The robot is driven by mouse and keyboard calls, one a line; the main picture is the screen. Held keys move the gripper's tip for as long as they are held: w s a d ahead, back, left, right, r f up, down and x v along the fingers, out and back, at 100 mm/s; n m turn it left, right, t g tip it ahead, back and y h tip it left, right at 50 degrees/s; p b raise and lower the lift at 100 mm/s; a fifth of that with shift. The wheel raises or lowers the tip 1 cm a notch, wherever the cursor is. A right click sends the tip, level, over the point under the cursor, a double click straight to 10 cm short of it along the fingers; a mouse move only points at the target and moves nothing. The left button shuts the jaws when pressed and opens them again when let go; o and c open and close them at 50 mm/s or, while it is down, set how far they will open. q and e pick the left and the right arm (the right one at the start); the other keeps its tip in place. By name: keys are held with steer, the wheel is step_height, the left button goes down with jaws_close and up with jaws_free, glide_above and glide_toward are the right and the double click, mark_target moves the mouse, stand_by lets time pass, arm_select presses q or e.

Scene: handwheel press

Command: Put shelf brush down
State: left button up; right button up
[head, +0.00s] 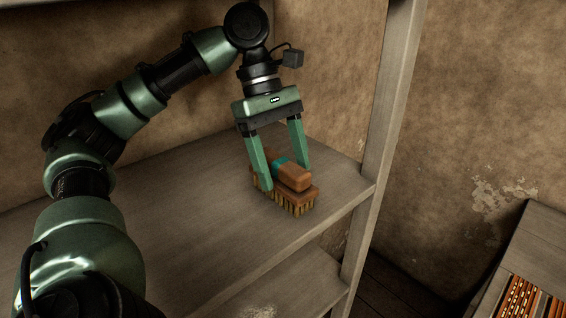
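The shelf brush (292,178) has a brown wooden body, a teal band and pale bristles pointing down. It sits on the upper shelf board (195,205) near its right end, and its bristles appear to rest on the board. My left gripper (285,175) is above the brush with its green fingers pointing down, one on each side of it. The fingers stand wide apart and look open, with a little space beside the teal band. The near finger hides part of the brush. My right gripper is not in view.
A shelf post (382,130) rises just right of the brush. A lower shelf board (285,285) is below. A case with orange and striped items (528,300) stands at the lower right. The upper board is clear left of the brush, under my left arm.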

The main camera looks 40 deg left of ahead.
arm_select(q)
steer(key=shift+d, duration=0.15)
steer(key=shift+a+r, duration=0.2)
steer(key=shift+r, duration=0.05)
steer(key=a, duration=0.6)
steer(key=shift+w+r+b, duration=0.3)
steer(key=shift+r+b, duration=0.1)
steer(key=a+p, duration=0.1)
steer(key=a, duration=0.1)
steer(key=a+p, duration=0.1)
steer(key=a, duration=0.2)
steer(key=shift+w+r+p, duration=0.15)
steer(key=shift+p, duration=0.2)
steer(key=shift+a, duration=0.55)
steer(key=shift+a+f, duration=0.1)
steer(key=shift+f, duration=0.1)
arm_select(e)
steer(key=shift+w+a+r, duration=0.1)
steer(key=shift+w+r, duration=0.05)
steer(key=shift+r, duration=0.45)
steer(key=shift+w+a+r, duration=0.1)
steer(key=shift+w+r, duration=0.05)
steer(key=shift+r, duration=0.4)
arm_select(q)
steer(key=shift+w, duration=0.1)
